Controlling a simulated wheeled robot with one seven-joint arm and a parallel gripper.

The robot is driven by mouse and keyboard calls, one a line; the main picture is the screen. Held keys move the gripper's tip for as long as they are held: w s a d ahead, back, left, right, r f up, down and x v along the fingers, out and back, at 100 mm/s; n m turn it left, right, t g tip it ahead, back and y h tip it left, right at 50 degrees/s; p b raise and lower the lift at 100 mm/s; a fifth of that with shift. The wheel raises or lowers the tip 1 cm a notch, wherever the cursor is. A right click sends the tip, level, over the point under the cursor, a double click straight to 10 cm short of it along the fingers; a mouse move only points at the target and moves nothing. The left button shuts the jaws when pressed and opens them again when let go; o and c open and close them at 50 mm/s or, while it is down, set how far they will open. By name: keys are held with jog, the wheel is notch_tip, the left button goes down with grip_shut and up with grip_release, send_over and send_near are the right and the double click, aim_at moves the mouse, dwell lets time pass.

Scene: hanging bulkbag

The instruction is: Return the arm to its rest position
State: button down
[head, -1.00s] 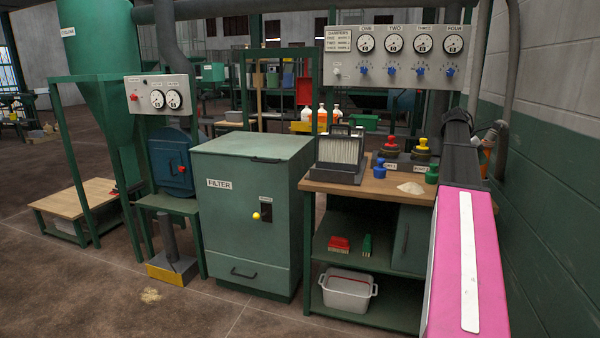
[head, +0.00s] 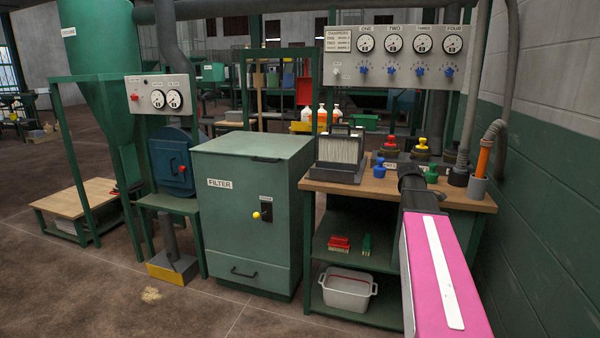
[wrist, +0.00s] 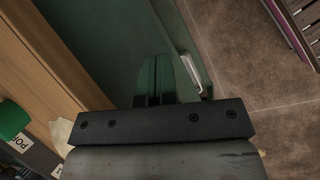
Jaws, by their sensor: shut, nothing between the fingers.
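My arm shows in the head view as a pink link with a white stripe (head: 443,272) at the lower right. Its dark far end (head: 415,190) overlaps the front right part of the workbench (head: 379,188). My gripper is hidden in the head view. In the wrist view my gripper (wrist: 156,64) shows its two dark fingers close together, shut with nothing between them. They are seen against a green panel (wrist: 105,35), with the wooden bench top (wrist: 50,60) to the left. I cannot tell the exact gap to the panel.
A green filter cabinet (head: 240,235) stands left of the bench. A pleated filter (head: 340,150), coloured knobs (head: 421,145) and a grey cup with an orange-handled tool (head: 478,186) are on the bench. A white bin (head: 346,292) sits below. A wall (head: 550,190) borders the right.

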jog(key=s+a+f+m+y, duration=0.1)
jog(key=s+a+f+m, duration=0.2)
jog(key=s+a+f, duration=0.3)
jog(key=s+a+f+m+y, duration=0.2)
jog(key=s+a+f, duration=0.3)
jog(key=a+f, duration=0.3)
jog(key=s+a+f+m+y, duration=0.2)
jog(key=s+a+f+m, duration=0.2)
jog(key=a, duration=0.9)
notch_tip(320, 180, down, 4)
jog(key=s, duration=0.2)
jog(key=shift+s+r+m, duration=0.15)
jog(key=shift+s+m, duration=0.2)
jog(key=shift+m, duration=0.05)
